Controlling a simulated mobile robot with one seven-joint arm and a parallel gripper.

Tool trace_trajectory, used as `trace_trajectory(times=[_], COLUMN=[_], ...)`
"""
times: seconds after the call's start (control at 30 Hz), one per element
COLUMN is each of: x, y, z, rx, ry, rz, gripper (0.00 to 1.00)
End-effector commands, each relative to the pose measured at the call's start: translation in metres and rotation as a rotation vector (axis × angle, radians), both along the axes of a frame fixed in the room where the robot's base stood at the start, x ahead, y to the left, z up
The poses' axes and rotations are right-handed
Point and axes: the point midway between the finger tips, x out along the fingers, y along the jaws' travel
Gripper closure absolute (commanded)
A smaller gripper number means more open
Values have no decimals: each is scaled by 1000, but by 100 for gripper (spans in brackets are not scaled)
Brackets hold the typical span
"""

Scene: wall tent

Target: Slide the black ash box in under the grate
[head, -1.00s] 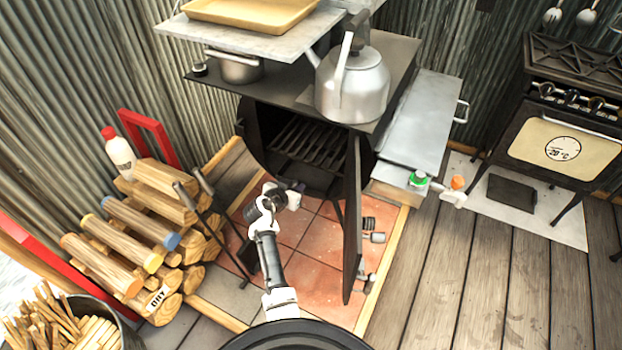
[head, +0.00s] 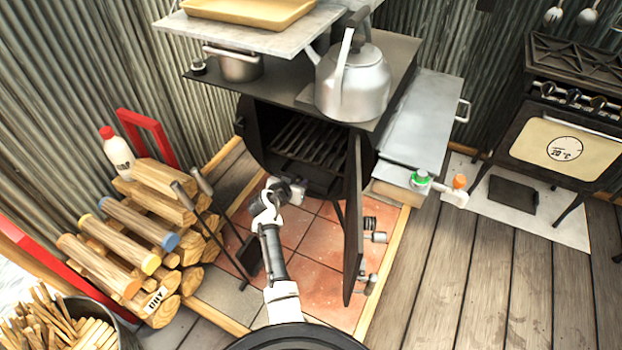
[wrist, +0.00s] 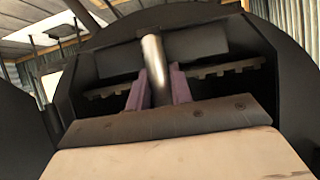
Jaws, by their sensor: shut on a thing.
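The black ash box (head: 319,184) sits at the stove mouth, low in front of the grate bars (head: 308,141). How far in it reaches is hard to tell, dark on dark. In the wrist view its dark front (wrist: 208,40) fills the middle, with a toothed dark edge, perhaps the grate (wrist: 238,68), showing at both sides. My gripper (head: 297,188) is at the box's near left side in the head view. In the wrist view its purple fingers (wrist: 160,88) are shut on the silver handle (wrist: 154,62) of the box.
The open stove door (head: 353,220) stands to the right of my arm. Fire tools (head: 215,215) and stacked logs (head: 150,225) are on the left. A kettle (head: 353,85) stands on the stove top. The tiled hearth (head: 315,240) between is mostly clear.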

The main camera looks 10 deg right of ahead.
Motion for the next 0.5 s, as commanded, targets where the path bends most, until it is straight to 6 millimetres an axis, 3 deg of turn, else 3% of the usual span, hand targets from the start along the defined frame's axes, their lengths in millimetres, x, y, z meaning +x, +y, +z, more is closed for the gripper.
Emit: trace_trajectory(times=[0.5], x=[15], y=[-10], z=[-1], rx=[0], ry=[0], rz=[0], gripper=[89])
